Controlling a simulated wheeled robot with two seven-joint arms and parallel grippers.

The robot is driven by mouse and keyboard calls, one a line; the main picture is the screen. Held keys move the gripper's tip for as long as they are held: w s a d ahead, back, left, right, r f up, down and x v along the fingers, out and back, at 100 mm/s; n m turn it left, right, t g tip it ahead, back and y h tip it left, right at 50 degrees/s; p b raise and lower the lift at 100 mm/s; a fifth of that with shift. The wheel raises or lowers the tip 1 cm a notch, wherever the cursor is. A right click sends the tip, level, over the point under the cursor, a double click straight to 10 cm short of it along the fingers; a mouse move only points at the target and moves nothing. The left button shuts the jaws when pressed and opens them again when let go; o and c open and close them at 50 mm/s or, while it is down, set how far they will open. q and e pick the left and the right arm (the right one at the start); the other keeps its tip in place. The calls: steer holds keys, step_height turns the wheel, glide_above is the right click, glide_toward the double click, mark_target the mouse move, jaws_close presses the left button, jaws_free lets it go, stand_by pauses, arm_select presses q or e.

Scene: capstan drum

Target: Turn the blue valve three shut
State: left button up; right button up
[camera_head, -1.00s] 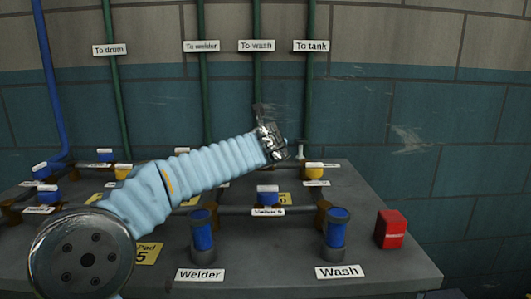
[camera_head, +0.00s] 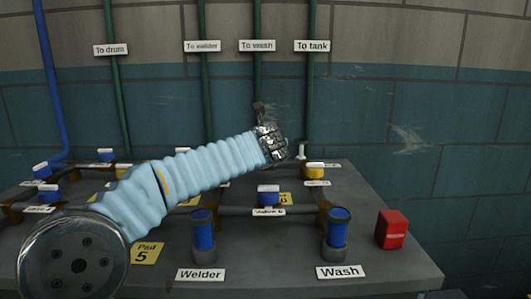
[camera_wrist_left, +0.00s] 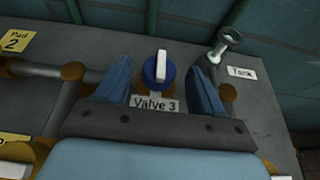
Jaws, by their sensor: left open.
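The blue valve three (camera_wrist_left: 152,72) has a round blue body and a white bar handle (camera_wrist_left: 161,65), with a "Valve 3" label (camera_wrist_left: 154,103) in front of it. In the left wrist view the bar points up the picture, crosswise to the line between the brown pipe joints at either side. My left gripper (camera_wrist_left: 161,74) is open, with one blue finger on each side of the valve; I see no clear contact. In the head view my left gripper (camera_head: 266,122) hides valve three. My right gripper is not in view.
A metal Tank fitting (camera_wrist_left: 228,40) stands right of the valve. Nearer me are another blue valve (camera_head: 268,196), the Welder cylinder (camera_head: 203,232), the Wash cylinder (camera_head: 337,230) and a red block (camera_head: 391,229).

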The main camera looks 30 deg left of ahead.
arm_select(q)
steer(key=v, duration=1.2)
steer(key=shift+s, duration=0.35)
steer(key=shift+d, duration=0.1)
